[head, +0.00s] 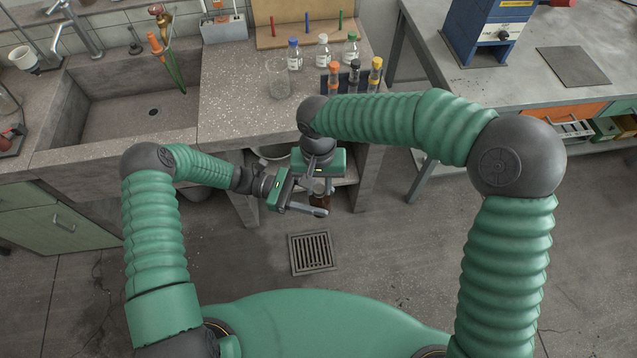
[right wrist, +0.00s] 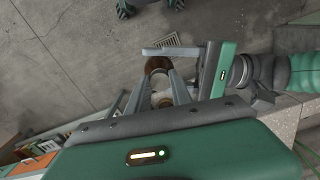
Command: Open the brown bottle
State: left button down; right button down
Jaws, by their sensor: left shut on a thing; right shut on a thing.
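The brown bottle (head: 320,201) is held in the air in front of the bench, mostly hidden behind my grippers in the head view. It also shows as a brown round shape in the right wrist view (right wrist: 157,65). My left gripper (head: 306,203) is shut on the bottle's body from the left. My right gripper (head: 318,184) comes from above and is shut on the bottle's pale cap, its fingers (right wrist: 160,88) at the bottle's top in the right wrist view. Whether the cap sits apart from the neck cannot be told.
On the bench (head: 230,100) are a glass beaker (head: 278,80), several small bottles (head: 322,52) and a rack of capped tubes (head: 352,78). A sink (head: 140,112) is at left, a second table (head: 520,90) at right. A floor drain (head: 312,252) lies below the grippers.

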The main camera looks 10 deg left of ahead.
jog(key=n, duration=0.6)
jog(key=shift+a+r, duration=0.1)
jog(key=shift+a, duration=0.15)
jog(key=n, duration=0.3)
jog(key=shift+n, duration=0.3)
jog(key=n, duration=0.6)
jog(key=shift+w+d, duration=0.1)
jog(key=shift+d, duration=0.05)
jog(key=n, duration=0.9)
jog(key=shift+w+d, duration=0.1)
jog(key=n, duration=0.4)
jog(key=shift+w, duration=0.1)
jog(key=n, duration=0.2)
jog(key=shift+n, duration=0.4)
jog(key=n, duration=0.4)
jog(key=shift+w+n, duration=0.15)
jog(key=shift+n, duration=0.25)
jog(key=shift+r, duration=0.1)
